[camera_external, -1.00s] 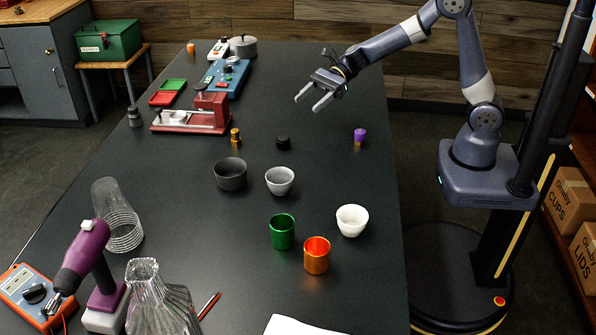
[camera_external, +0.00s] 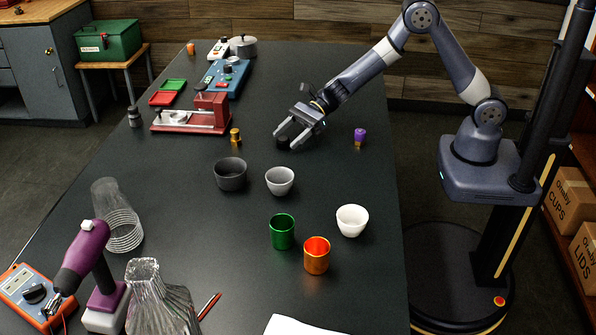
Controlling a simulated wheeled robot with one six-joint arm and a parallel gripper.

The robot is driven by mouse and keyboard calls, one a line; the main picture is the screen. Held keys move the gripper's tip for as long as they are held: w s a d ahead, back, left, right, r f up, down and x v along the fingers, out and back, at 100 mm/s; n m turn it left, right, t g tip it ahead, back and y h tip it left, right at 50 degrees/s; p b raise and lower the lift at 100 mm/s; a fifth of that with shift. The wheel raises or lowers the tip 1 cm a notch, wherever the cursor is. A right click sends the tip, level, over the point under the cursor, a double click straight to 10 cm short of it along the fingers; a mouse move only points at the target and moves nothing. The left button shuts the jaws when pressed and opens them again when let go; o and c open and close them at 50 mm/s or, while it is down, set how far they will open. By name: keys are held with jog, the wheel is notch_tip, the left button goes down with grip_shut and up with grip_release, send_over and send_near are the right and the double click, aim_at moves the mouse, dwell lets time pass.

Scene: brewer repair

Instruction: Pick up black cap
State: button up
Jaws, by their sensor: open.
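The black cap (camera_external: 283,143) is a small dark cylinder on the dark table, in the middle of the external view. My gripper (camera_external: 285,139) is open and low over the table, with its two fingertips at the cap. The cap shows between the fingers, and part of it is hidden by them. I cannot tell whether either finger touches it.
A gold piece (camera_external: 235,136) stands left of the cap, and a purple-topped piece (camera_external: 359,136) stands to its right. A dark grey bowl (camera_external: 230,175) and a light grey cup (camera_external: 280,181) are nearer the camera. A red fixture (camera_external: 207,112) stands behind left.

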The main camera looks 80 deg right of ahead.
jog(key=shift+x, duration=0.75)
jog(key=shift+c, duration=0.2)
jog(key=c, duration=1.1)
